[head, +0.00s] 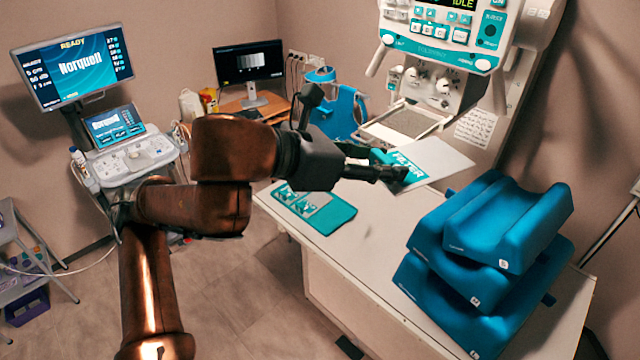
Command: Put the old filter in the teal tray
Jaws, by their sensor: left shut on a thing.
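My left gripper (398,173) is shut on the edge of a flat whitish panel (440,163) with a teal end marked "FILTER". I take this panel to be the old filter. It is held tilted, seemingly above the table and in front of the scanner; the fingers hide part of its near edge. The teal tray (338,217) lies flat on the table's left end, below and left of the gripper. Small teal and white items lie at its left side, and its right part looks bare. My right gripper is not in view.
Blue stacked cushions (478,235) fill the right of the white table (370,255). The scanner (440,60) stands behind, with a grey panel (408,121) at its open front. The table's middle is clear.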

